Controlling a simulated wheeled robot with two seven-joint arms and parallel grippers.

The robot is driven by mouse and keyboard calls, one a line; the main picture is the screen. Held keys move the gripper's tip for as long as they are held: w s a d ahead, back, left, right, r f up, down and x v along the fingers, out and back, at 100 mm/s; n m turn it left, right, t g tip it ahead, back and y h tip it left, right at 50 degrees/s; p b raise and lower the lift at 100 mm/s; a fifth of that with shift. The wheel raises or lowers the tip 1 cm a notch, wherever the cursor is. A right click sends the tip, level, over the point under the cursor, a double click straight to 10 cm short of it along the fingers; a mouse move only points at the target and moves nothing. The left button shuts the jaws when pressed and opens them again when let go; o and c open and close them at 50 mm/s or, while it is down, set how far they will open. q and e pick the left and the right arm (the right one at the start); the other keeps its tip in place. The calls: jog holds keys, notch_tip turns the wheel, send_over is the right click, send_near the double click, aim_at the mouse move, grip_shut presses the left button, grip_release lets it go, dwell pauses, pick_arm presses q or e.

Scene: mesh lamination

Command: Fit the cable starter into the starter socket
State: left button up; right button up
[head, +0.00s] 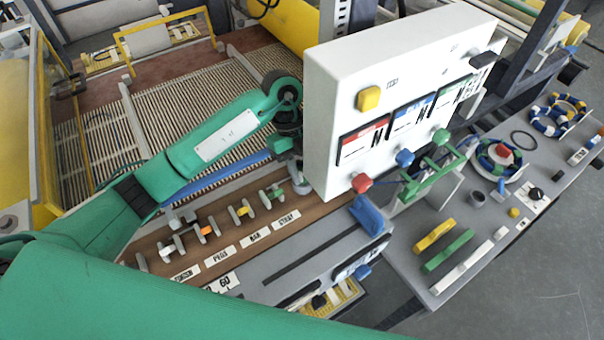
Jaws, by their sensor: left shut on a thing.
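My left gripper (297,172) is at the end of the green arm from the left, low beside the left edge of a white panel box. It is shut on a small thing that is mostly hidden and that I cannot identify. I cannot pick out the cable starter or the starter socket with certainty. The white panel box (335,95) carries red, blue and green knobs along its lower edge, and dark cables run near them to a green bracket (432,178).
A brown board holds a row of small handles (240,209) with printed labels below them. A slatted bed (200,100) lies behind my arm. On the grey bench to the right are a yellow bar (434,235), a green bar (448,250) and coiled cable rings (500,160).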

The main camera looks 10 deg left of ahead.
pick_arm(q)
jog(key=o, duration=1)
jog(key=shift+f, duration=0.1)
pick_arm(e)
jog(key=shift+d, duration=0.6)
pick_arm(q)
jog(key=shift+o, duration=0.2)
jog(key=p+v, duration=0.6)
jog(key=v, duration=0.6)
jog(key=shift+p, duration=0.35)
pick_arm(e)
notch_tip(320, 180, up, 6)
jog(key=shift+a+r, duration=0.2)
jog(key=shift+a, duration=0.05)
jog(key=shift+d, duration=0.15)
